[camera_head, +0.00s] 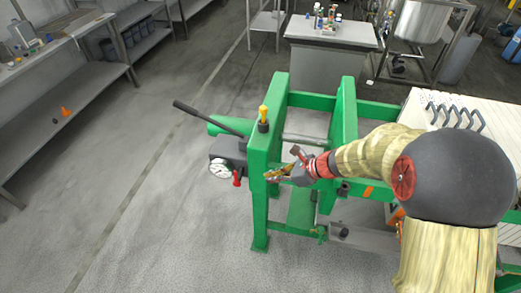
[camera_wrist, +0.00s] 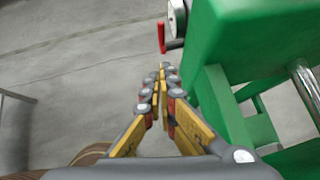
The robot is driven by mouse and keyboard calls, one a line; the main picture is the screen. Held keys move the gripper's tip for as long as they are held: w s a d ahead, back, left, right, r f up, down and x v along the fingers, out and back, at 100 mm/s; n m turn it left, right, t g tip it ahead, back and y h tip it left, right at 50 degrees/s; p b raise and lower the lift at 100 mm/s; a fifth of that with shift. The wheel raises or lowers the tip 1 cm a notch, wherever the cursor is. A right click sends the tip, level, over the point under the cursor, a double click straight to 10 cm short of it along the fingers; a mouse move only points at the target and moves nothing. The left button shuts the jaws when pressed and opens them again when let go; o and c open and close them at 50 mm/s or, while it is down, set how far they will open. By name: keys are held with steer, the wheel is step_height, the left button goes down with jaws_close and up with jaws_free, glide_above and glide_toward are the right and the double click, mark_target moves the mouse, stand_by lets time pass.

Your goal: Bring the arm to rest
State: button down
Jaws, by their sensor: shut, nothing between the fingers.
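My gripper (camera_head: 272,174) is at the front face of a green press frame (camera_head: 262,215) in the head view, with my arm reaching in from the lower right. In the wrist view my gripper (camera_wrist: 167,68) has its yellow and grey fingers together, with nothing between them. The green frame (camera_wrist: 235,45) stands close on the right of the fingers there. I cannot tell whether the fingers touch it. Grey floor shows beyond the fingertips.
The press carries a black lever (camera_head: 208,117), a yellow-topped knob (camera_head: 263,116), a white gauge (camera_head: 221,169) and a red handle (camera_head: 237,178). Pale plates (camera_head: 455,108) lie at the right behind my arm. A metal bench (camera_head: 60,85) stands at the left. Open floor (camera_head: 130,190) lies between.

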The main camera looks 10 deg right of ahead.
steer(key=s+d+r+n+g+h, duration=0.1)
steer(key=s+r+n+g+h, duration=0.1)
steer(key=s+n, duration=0.5)
steer(key=s+d+r+n+g+h, duration=0.1)
steer(key=s+d+n+g, duration=0.1)
steer(key=s+n, duration=0.5)
steer(key=s+d+r+n+t+h, duration=0.2)
steer(key=s+r+n, duration=0.3)
steer(key=r, duration=0.4)
steer(key=s+d+r+n+t+h, duration=0.2)
steer(key=s+r+n, duration=0.3)
steer(key=r, duration=0.3)
steer(key=shift+s+d+r+t+h, duration=0.3)
steer(key=shift+d+r+h, duration=0.1)
steer(key=shift+d+h, duration=0.3)
